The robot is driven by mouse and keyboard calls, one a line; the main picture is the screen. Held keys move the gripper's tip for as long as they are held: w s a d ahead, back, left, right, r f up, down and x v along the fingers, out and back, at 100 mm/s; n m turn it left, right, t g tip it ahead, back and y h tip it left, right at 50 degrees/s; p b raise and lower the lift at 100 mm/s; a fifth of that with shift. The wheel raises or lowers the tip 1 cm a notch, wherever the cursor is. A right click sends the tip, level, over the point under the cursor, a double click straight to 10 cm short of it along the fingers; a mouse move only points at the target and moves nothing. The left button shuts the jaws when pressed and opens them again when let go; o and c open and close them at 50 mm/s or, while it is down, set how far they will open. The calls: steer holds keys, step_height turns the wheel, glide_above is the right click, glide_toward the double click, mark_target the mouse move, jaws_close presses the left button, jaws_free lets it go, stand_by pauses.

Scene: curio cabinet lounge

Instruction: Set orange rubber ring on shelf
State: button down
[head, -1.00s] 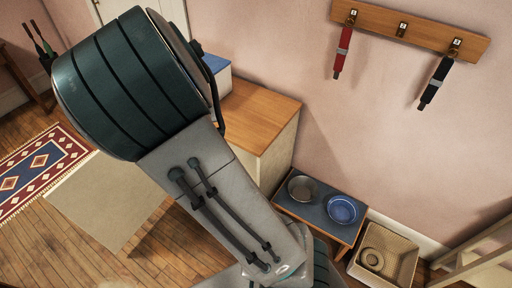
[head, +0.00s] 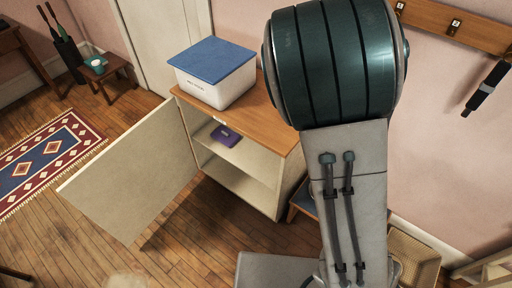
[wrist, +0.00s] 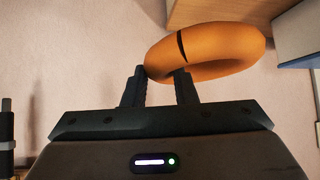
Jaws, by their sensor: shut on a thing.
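The orange rubber ring (wrist: 225,45) is in the wrist view, a thick orange loop with a dark mark across its top. My gripper (wrist: 160,80) is shut on the near left part of the ring, with a dark finger on each side of it. The ring and my gripper do not show in the head view, where my own arm fills the upper right. A cabinet stands open in the head view, and its inner shelf (head: 248,164) holds a small purple item (head: 227,136) near the front left.
The cabinet door (head: 135,190) stands wide open to the left. A white box with a blue lid (head: 215,78) sits on the cabinet top (head: 262,122). A patterned rug (head: 45,160) lies at left. A wicker basket (head: 412,258) is at lower right. Wooden floor is clear in front.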

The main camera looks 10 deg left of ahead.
step_height(320, 180, down, 9)
steer(key=b, duration=0.7)
steer(key=shift+r, duration=0.15)
steer(key=shift+d+r, duration=0.1)
steer(key=s+a+f+m+g+h, duration=0.1)
steer(key=s+a+f+m+h, duration=0.1)
steer(key=s+a+f, duration=2.6)
steer(key=shift+s+a+f+m, duration=0.15)
steer(key=shift+s+f+m, duration=0.05)
steer(key=shift+s+m, duration=0.55)
